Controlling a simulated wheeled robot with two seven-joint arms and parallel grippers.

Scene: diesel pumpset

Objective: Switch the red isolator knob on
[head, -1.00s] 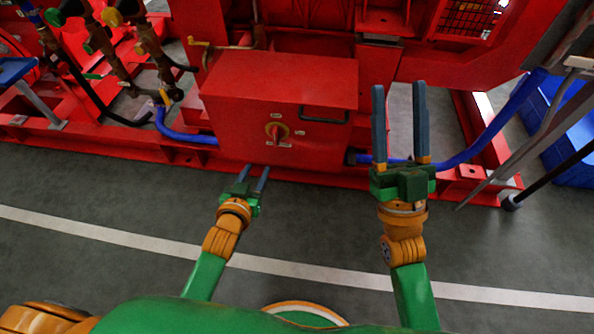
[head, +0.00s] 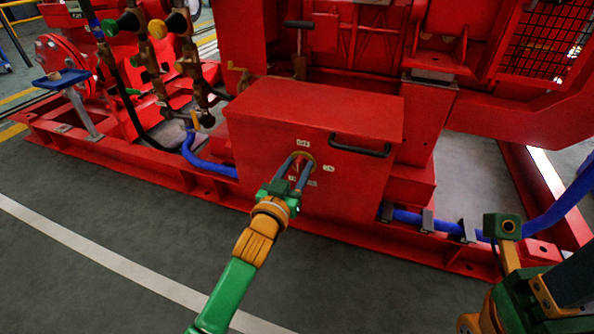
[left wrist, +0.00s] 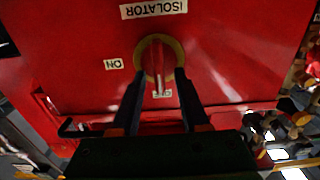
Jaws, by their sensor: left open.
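The red isolator knob (head: 298,167) sits on a yellow ring on the front of a red box (head: 262,160). In the left wrist view the knob (left wrist: 158,64) has its grip upright in the picture, in line with the label below it; the ON label (left wrist: 114,64) is at its left. My left gripper (head: 293,168) is open, its two fingers reaching to the panel on either side of the knob. Those fingers (left wrist: 160,84) are visibly apart from its grip in the left wrist view. My right gripper (head: 545,290) is partly in view at the lower right, its fingers cut off.
The box has a dark handle (head: 360,146) right of the knob. A blue hose (head: 205,166) runs left of the box, and a blue pipe (head: 408,217) runs right. Brass valves (head: 180,60) stand at the upper left. The grey floor (head: 110,225) in front is clear.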

